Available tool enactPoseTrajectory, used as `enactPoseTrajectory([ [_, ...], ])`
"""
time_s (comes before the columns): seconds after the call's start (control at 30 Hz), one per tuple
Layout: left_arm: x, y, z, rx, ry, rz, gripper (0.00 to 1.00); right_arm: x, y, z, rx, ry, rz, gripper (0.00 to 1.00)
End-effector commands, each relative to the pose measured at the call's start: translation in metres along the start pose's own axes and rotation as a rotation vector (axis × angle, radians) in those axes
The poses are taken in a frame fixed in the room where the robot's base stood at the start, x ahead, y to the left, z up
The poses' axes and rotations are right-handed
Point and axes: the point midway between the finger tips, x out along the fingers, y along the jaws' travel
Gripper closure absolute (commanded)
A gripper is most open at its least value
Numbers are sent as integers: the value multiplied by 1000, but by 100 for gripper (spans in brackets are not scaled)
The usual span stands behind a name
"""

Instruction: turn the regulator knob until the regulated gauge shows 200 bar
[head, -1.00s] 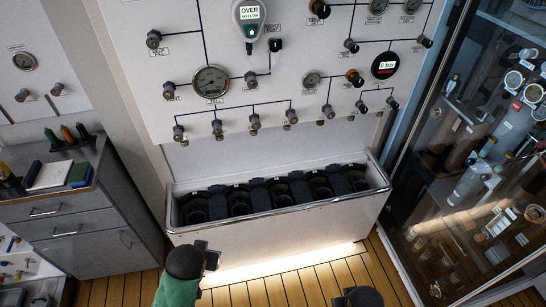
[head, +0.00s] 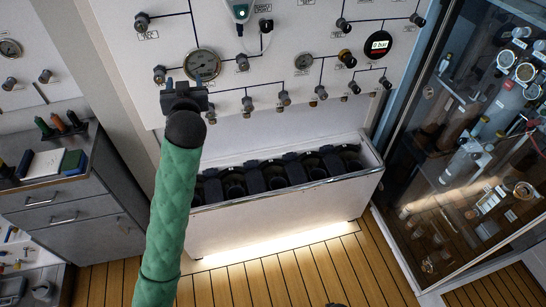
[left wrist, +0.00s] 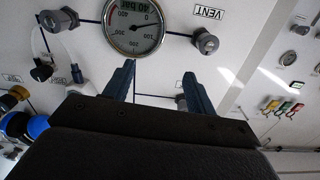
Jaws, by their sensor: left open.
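A round gauge with a digital readout of 0 bar (head: 378,45) is at the panel's upper right in the head view. The labels are too small to tell which is the regulator knob. My left gripper (head: 184,95) is below a large dial gauge (head: 203,65), open. In the left wrist view its fingers (left wrist: 158,88) are apart with nothing between them.
Several valve knobs, including one marked VENT (left wrist: 205,41), line the panel (head: 285,20). Below it stands a white trough (head: 285,215) with dark sockets. A grey drawer cabinet (head: 70,210) is at left, a glass cabinet (head: 470,160) at right.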

Motion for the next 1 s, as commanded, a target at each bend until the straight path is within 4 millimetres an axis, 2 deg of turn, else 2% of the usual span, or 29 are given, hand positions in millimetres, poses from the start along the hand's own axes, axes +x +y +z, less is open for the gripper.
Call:
enactPoseTrajectory([
  [0.03, 9, 1, -26, -9, 59, -8, 44, 17, -1, 15, -1, -11, -1, 49],
  [0.3, 34, 5, -159, -52, 368, -37, 44, 89, -4, 93, -9, -38, -4, 49],
  [0.5, 36, 7, -256, -70, 589, -46, 44, 128, -6, 157, -15, -58, -6, 49],
  [0.6, 32, 8, -297, -73, 682, -46, 44, 141, -6, 186, -17, -66, -7, 49],
  [0.7, 27, 9, -328, -75, 753, -45, 44, 149, -6, 209, -19, -72, -7, 49],
  [0.8, 24, 10, -347, -74, 798, -43, 44, 153, -6, 223, -21, -75, -7, 49],
  [1.0, 23, 10, -362, -73, 823, -42, 44, 153, -6, 236, -22, -80, -8, 49],
])
